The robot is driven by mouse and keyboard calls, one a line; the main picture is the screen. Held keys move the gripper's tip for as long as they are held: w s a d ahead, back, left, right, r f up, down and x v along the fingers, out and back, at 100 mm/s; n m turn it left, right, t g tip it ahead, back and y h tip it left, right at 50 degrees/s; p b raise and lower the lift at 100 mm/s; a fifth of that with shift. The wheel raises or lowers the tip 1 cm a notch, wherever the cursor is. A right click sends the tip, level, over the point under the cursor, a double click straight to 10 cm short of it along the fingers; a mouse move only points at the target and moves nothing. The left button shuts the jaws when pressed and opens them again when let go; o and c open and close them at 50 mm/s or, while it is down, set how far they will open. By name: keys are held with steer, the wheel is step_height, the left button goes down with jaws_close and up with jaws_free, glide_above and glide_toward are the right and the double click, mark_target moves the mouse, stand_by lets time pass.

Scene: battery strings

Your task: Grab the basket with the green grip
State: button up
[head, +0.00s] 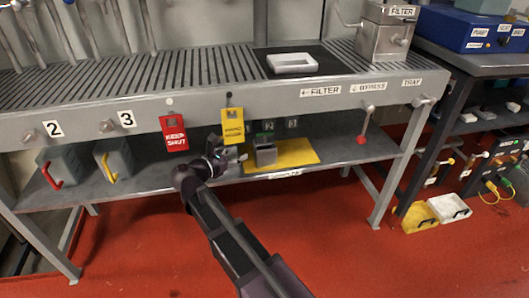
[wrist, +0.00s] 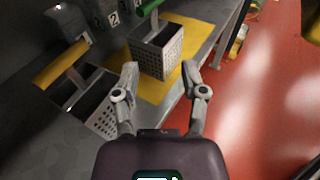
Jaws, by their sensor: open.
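The basket with the green grip (wrist: 153,58) is a grey perforated box standing upright on a yellow mat (wrist: 186,78) in the wrist view. Its green grip (wrist: 150,7) is cut by the top edge. In the head view the grey basket (head: 265,156) stands on the lower shelf; its grip is not clear there. My gripper (wrist: 159,67) is open and empty, its fingers spread on the near side of the basket. In the head view my gripper (head: 240,156) is just left of the basket. I cannot tell if they touch.
A second basket (wrist: 104,119) with a yellow grip (wrist: 60,63) stands left of my fingers. Numbered grey units (wrist: 109,16) stand behind. The bench front (head: 200,107), with hanging red (head: 174,134) and yellow (head: 232,126) tags, overhangs the lower shelf (head: 355,152).

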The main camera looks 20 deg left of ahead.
mark_target(265, 143)
steer(key=b+x, duration=0.1)
steer(key=x, duration=0.7)
steer(key=shift+w, duration=0.15)
steer(key=shift+a+b+x, duration=0.2)
steer(key=shift+b+x, duration=0.05)
steer(key=shift+x, duration=0.75)
steer(key=shift+a+b+x, duration=0.2)
steer(key=shift+x, duration=0.8)
steer(key=shift+w+d, duration=0.3)
steer(key=shift+w, duration=0.4)
jaws_close()
